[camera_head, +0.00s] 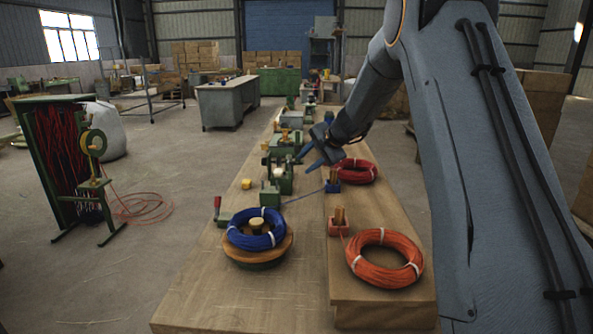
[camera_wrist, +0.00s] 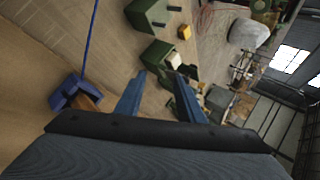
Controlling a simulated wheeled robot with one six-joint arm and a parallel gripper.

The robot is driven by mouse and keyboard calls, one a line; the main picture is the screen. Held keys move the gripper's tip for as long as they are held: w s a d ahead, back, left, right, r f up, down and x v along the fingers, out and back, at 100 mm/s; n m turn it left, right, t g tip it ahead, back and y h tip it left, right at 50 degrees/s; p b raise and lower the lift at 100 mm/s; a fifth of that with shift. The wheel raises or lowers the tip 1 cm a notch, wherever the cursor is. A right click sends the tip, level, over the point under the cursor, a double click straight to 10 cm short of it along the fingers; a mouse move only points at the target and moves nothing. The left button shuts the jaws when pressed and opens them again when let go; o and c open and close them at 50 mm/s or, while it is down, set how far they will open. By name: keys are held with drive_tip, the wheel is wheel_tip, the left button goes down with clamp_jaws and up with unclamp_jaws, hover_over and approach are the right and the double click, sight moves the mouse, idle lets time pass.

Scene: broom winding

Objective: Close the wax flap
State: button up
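A green holder (camera_head: 280,178) with a pale, wax-like piece (camera_head: 279,172) stands on the wooden bench ahead of my gripper. In the wrist view, a green block (camera_wrist: 157,55) and a whitish piece (camera_wrist: 173,60) show just beyond the fingers. I cannot tell for certain which part is the flap, or how far open it is. My gripper (camera_head: 309,158) hangs above the bench, to the right of the green holder. Its blue fingers are spread, with nothing seen between them, and they also show in the wrist view (camera_wrist: 161,78).
A blue block (camera_head: 333,186) with a strand, a red block (camera_head: 338,226), a red coil (camera_head: 354,171), an orange coil (camera_head: 384,262) and a blue coil (camera_head: 256,238) sit around the bench. A small yellow block (camera_head: 246,184) lies left.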

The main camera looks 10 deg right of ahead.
drive_tip(key=w+f+m+t, duration=0.1)
drive_tip(key=w+f, duration=0.2)
drive_tip(key=w, duration=0.8)
drive_tip(key=shift+w+a+f+t+p, duration=0.15)
drive_tip(key=shift+a+f+t+p, duration=0.2)
drive_tip(key=shift+p, duration=0.1)
clamp_jaws()
